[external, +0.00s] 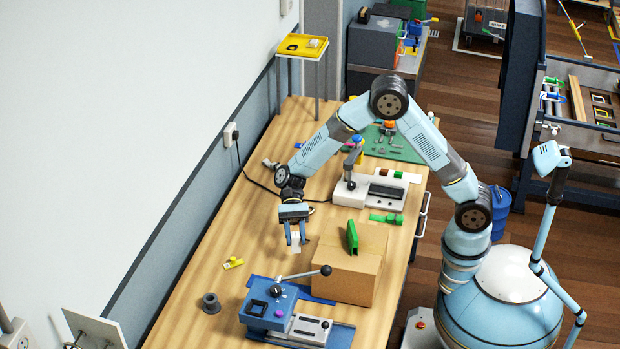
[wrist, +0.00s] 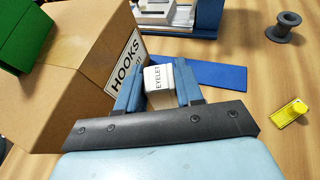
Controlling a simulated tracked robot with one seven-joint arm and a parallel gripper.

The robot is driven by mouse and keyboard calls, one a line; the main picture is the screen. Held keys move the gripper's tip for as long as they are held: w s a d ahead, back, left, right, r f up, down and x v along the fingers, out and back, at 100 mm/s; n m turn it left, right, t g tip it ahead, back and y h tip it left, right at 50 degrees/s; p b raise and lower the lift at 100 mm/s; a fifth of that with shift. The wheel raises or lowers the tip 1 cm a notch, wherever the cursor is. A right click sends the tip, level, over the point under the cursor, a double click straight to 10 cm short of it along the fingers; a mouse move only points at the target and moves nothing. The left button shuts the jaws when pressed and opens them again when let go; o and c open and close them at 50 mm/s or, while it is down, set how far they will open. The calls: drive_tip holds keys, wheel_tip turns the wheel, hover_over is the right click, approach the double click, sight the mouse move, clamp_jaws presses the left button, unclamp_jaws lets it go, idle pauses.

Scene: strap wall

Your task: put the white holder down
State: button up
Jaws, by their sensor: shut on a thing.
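The white holder (external: 295,241) is between the fingers of my gripper (external: 295,236), just left of the cardboard box in the external view. In the wrist view, the holder (wrist: 158,80) shows a label reading "EYELET", and the blue fingers of my gripper (wrist: 158,88) are shut on its sides. The fingers point down toward the wooden table (external: 215,240). I cannot tell whether the holder's bottom touches the table.
A cardboard box (external: 345,275) labelled "HOOKS" stands close beside my gripper, with a green piece (external: 352,238) on top. A blue lever press (external: 270,302), a grey spool (external: 211,303) and a yellow part (external: 233,263) are on the table. The wood left of the gripper is mostly clear.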

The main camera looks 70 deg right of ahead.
drive_tip(key=w+a+r+m+t+y, duration=0.1)
drive_tip(key=w+a+r+m+t, duration=0.1)
drive_tip(key=a+r+m+t, duration=0.25)
drive_tip(key=shift+t, duration=0.25)
drive_tip(key=f, duration=0.7)
drive_tip(key=a+f, duration=0.1)
drive_tip(key=f, duration=0.3)
drive_tip(key=shift+s+f, duration=0.1)
drive_tip(key=shift+f, duration=0.05)
drive_tip(key=o, duration=1.1)
drive_tip(key=v, duration=1.2)
